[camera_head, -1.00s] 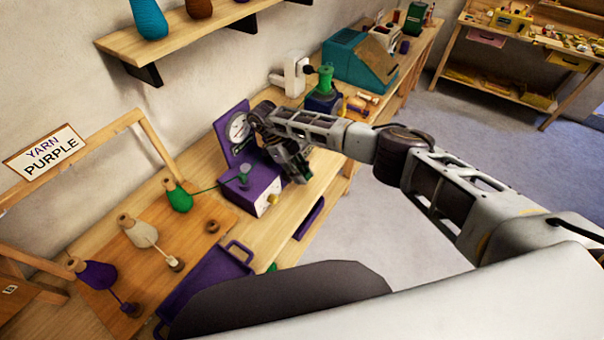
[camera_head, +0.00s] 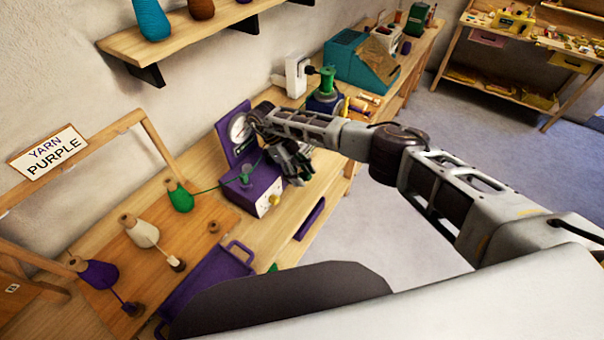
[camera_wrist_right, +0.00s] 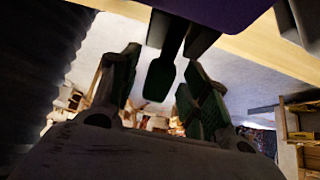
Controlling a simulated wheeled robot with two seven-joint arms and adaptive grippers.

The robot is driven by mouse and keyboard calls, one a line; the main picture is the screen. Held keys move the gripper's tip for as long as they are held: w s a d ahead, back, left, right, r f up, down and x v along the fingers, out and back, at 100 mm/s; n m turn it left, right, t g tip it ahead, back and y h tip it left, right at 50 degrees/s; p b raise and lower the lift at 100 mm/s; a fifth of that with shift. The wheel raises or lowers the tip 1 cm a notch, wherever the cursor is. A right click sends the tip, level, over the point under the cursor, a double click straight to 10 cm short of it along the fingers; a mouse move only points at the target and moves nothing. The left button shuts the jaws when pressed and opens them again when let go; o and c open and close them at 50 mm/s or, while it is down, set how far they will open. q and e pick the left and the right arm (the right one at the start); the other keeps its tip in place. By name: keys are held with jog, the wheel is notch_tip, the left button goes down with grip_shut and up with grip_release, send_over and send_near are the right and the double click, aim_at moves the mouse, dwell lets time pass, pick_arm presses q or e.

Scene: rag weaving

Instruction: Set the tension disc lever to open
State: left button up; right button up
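The purple tension device (camera_head: 232,143) stands on the wooden bench, with a round dial (camera_head: 240,128) on its upright panel and a lower box with a white front (camera_head: 264,203). My right gripper (camera_head: 298,171) is at the device's right side, partly hidden by its own wrist. In the right wrist view my right gripper (camera_wrist_right: 160,95) is open, its two fingers apart. A dark paddle-shaped piece (camera_wrist_right: 160,76), which looks like the lever, hangs below a purple surface (camera_wrist_right: 215,10) between the fingers, with gaps visible on both sides. My left gripper is in neither view.
A green yarn cone (camera_head: 180,198), a white cone (camera_head: 142,233) and a purple cone (camera_head: 98,272) stand left of the device. A purple tray (camera_head: 215,272) lies in front. A blue winder with a green spool (camera_head: 326,84) stands behind my right arm.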

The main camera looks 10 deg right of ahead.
dwell(0.3)
jog(key=shift+v, duration=3.7)
